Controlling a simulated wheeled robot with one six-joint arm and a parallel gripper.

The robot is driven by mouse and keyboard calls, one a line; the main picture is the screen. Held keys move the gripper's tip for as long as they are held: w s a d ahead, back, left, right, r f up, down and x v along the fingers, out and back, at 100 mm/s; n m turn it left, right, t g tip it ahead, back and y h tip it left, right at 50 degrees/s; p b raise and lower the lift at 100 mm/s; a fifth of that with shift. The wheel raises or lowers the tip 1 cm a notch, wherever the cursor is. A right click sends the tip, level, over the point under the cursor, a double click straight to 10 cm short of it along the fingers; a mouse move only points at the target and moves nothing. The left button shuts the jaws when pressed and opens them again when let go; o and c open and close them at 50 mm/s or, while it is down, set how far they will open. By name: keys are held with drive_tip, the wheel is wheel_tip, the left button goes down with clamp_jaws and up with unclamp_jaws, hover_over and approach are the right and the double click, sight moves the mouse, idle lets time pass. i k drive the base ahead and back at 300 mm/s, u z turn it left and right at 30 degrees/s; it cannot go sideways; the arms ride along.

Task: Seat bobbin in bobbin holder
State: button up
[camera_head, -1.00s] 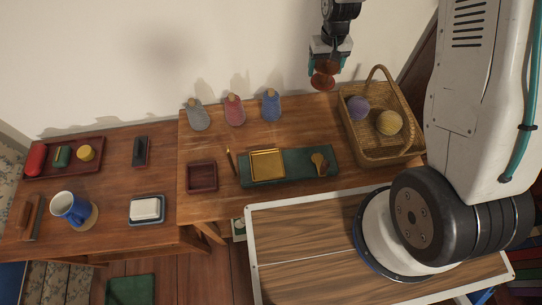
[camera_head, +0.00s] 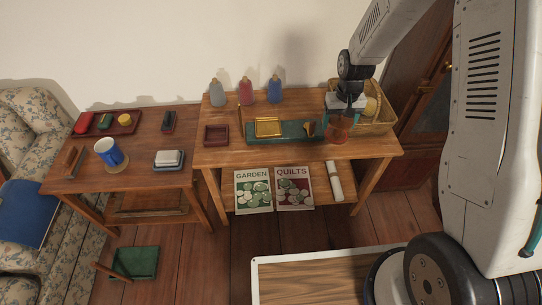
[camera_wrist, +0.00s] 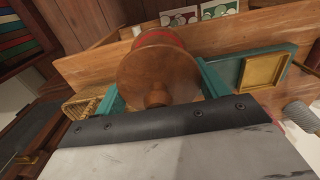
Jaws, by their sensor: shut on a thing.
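The bobbin (camera_head: 338,131) has brown wooden round ends and a reddish winding. My gripper (camera_head: 341,116) is shut on it, with the bobbin at the right front of the right-hand table, in front of the basket. In the wrist view the bobbin (camera_wrist: 158,72) sits between teal fingers, one round end facing the camera. I cannot tell whether it touches the tabletop. No bobbin holder is clearly identifiable; a small dark red square tray (camera_head: 216,135) with a thin upright stick (camera_head: 240,122) beside it stands left of the green mat.
A green mat (camera_head: 290,137) with a gold tray (camera_head: 268,127) lies left of the bobbin. A wicker basket (camera_head: 376,122) stands behind my gripper. Grey, red and blue cones (camera_head: 245,93) line the back. Two booklets (camera_head: 254,190) and a pale roll (camera_head: 334,182) lie on the lower shelf.

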sight(265, 127)
drive_tip(key=k, duration=0.45)
drive_tip(key=u, duration=2)
drive_tip(key=i, duration=0.75)
drive_tip(key=z, duration=2)
drive_tip(key=i, duration=0.4)
drive_tip(key=z, duration=0.1)
